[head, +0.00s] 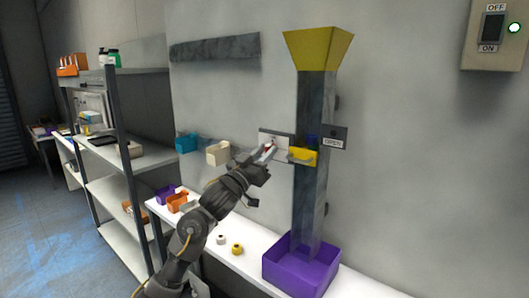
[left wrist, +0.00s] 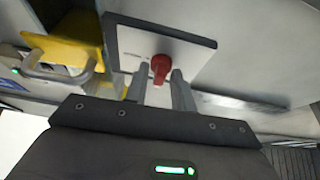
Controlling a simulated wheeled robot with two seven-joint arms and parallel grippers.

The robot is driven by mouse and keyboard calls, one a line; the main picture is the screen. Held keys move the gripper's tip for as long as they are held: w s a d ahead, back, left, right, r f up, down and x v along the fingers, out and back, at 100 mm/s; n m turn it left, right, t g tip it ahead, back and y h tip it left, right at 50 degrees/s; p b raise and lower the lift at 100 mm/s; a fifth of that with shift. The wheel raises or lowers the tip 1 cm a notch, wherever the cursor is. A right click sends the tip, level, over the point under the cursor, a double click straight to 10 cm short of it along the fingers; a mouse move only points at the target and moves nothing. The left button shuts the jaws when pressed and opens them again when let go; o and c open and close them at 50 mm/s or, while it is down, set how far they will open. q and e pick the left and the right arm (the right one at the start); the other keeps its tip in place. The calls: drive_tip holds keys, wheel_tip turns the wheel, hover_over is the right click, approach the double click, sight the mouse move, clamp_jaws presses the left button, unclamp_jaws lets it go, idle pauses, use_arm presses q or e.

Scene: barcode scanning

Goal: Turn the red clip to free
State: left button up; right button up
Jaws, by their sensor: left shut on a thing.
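The red clip (left wrist: 160,68) is mounted on a pale plate (left wrist: 190,55) with dark edges in the left wrist view. In the head view the clip (head: 267,148) is a small red spot at the plate on the wall, left of the dark column. My left gripper (left wrist: 157,88) is shut on the red clip, one finger on each side of it. In the head view my left gripper (head: 262,157) reaches up to the plate from below left. Small lettering on the plate is too blurred to read. My right gripper is not in view.
A yellow slide (head: 303,156) with a handle and an "OPEN" sign (head: 335,139) sit just right of the plate. The column has a yellow funnel (head: 318,48) above and a purple bin (head: 300,271) below. Teal (head: 187,143) and cream (head: 218,153) holders are to the left.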

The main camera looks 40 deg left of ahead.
use_arm(q)
drive_tip(key=o, duration=0.7)
drive_tip(key=shift+c, duration=0.2)
drive_tip(key=b+v, duration=0.4)
drive_tip(key=v, duration=0.6)
drive_tip(key=shift+s+f, duration=0.2)
drive_tip(key=shift+s, duration=0.15)
